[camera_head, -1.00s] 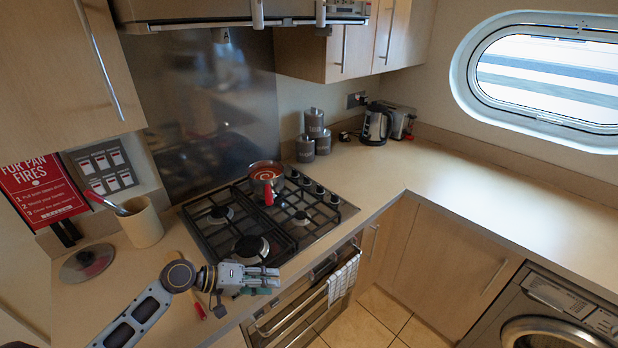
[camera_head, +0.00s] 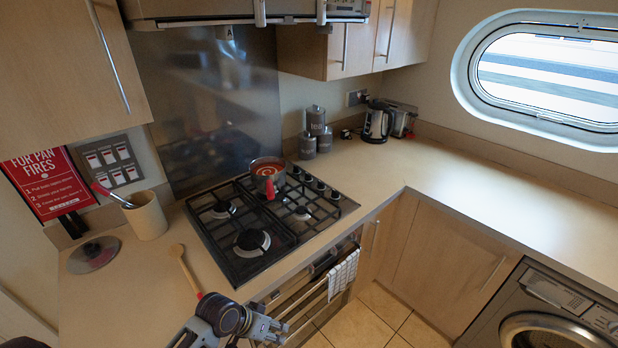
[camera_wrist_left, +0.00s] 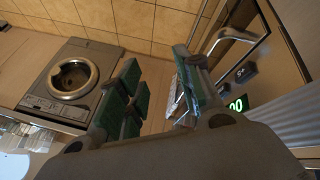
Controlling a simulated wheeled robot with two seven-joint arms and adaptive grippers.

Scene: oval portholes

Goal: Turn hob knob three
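The gas hob (camera_head: 262,222) is set in the counter. Several dark hob knobs (camera_head: 320,186) run in a row along its right side, clear of my gripper. I cannot tell which one counts as knob three. My left gripper (camera_head: 272,328) is low in the head view, at the counter's front edge, short of the hob. In the left wrist view its green-padded fingers (camera_wrist_left: 160,98) stand apart with nothing between them. My right gripper is not in view.
A pot of red soup (camera_head: 267,174) stands on the back right burner, beside the knobs. A wooden spoon (camera_head: 183,265) lies left of the hob. A checked towel (camera_head: 343,273) hangs on the oven front below. The counter right of the hob (camera_head: 380,170) is clear.

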